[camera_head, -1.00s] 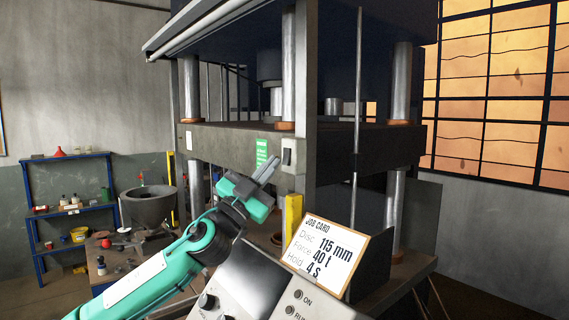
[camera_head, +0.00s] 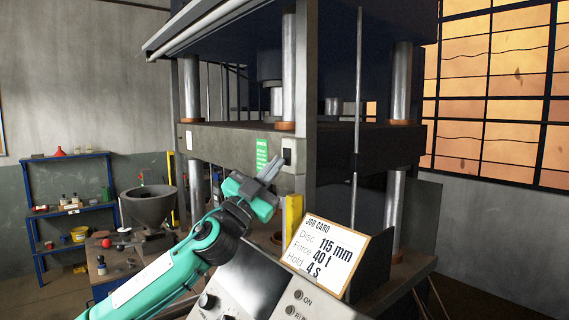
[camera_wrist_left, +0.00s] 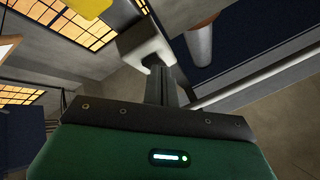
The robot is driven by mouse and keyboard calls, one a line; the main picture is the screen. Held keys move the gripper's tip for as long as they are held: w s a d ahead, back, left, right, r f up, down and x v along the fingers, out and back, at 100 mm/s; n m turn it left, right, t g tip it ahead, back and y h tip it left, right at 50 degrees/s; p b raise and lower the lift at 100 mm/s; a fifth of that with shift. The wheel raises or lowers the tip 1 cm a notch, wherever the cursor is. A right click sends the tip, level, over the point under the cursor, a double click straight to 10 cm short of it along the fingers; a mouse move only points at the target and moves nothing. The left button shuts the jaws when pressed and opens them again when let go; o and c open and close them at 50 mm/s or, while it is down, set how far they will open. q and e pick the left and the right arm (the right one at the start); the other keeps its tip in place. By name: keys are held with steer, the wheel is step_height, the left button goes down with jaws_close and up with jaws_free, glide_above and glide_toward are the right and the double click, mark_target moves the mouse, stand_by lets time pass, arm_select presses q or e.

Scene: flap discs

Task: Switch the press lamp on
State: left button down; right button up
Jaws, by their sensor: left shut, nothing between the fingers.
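A small switch box (camera_head: 289,157) is fixed to the front column of the press, just right of a green sign. In the head view my left gripper (camera_head: 271,169) is shut and empty, its fingertips close beside the box's left side. In the left wrist view the shut fingers (camera_wrist_left: 160,86) reach up to a pale box (camera_wrist_left: 144,42), their tips overlapping its lower edge. I cannot tell whether they touch it. The press lamp itself cannot be made out. My right gripper is not in view.
A job card (camera_head: 325,257) stands on the grey control console (camera_head: 252,284) below the gripper. A yellow post (camera_head: 293,217) rises right of my left wrist. A grey bowl (camera_head: 150,206) and blue shelves (camera_head: 38,222) are at the left.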

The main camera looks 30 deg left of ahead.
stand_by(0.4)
arm_select(q)
steer(key=shift+s+a, duration=0.15)
steer(key=shift+s, duration=0.3)
steer(key=shift+s+a+r, duration=0.1)
steer(key=shift+s, duration=0.1)
steer(key=s+b, duration=0.1)
steer(key=s+a, duration=0.1)
steer(key=s, duration=0.1)
steer(key=s+a+b, duration=0.1)
steer(key=shift+s+r+b, duration=0.3)
